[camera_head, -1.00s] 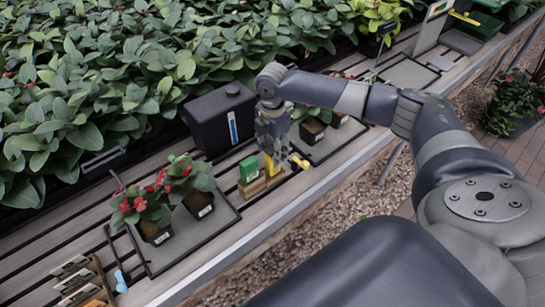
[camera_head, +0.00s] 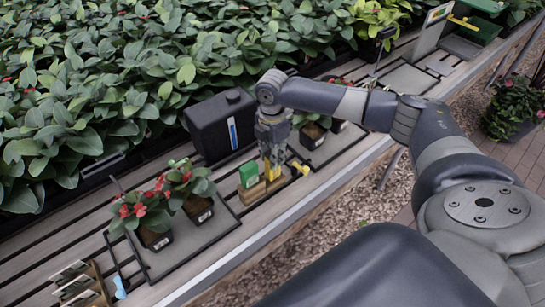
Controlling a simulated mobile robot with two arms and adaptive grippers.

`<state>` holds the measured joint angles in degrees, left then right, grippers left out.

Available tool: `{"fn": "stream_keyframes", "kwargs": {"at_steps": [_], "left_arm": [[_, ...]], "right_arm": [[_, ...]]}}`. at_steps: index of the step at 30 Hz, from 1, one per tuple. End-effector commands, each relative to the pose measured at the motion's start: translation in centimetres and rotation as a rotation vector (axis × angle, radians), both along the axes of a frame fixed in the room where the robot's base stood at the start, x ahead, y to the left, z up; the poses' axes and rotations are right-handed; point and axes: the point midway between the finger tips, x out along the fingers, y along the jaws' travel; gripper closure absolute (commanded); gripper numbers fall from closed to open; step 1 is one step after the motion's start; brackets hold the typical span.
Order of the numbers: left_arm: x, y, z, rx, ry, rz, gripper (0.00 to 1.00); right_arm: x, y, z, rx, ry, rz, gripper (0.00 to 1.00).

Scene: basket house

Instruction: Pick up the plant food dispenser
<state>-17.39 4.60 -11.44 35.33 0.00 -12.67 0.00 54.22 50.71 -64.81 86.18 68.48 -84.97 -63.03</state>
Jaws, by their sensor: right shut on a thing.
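My right gripper (camera_head: 272,160) points down at a small wooden holder (camera_head: 256,194) on the slatted bench. Its fingers are shut on a yellow item (camera_head: 269,170) standing at the holder, which I take to be the plant food dispenser. The fingers hide much of it, so its full shape and whether it touches the holder cannot be told. A green block-like item (camera_head: 249,173) stands in the holder just left of the fingers. A small yellow part (camera_head: 303,168) shows right of the fingers. My left gripper is not in view.
A black tank (camera_head: 219,125) with a blue strip stands behind and left of the gripper. Potted red flowers (camera_head: 157,240) stand on a dark tray to the left, and more pots (camera_head: 312,134) stand to the right. Dense leafy plants (camera_head: 130,70) fill the back.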

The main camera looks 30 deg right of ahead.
Motion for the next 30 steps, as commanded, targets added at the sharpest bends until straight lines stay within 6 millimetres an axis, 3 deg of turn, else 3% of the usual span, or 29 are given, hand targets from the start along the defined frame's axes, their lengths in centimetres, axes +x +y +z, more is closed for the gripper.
{"fn": "stream_keyframes", "kwargs": {"at_steps": [7, 17, 30], "left_arm": [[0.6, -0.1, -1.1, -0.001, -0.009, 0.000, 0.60], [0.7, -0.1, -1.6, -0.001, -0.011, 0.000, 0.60], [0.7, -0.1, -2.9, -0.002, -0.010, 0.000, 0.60]], "right_arm": [[0.2, 0.0, 3.0, 0.002, -0.007, 0.000, 1.00], [-4.4, 1.0, 3.3, 0.001, -0.001, 0.003, 1.00], [-12.4, 2.8, 4.1, 0.000, -0.002, 0.002, 1.00]]}}
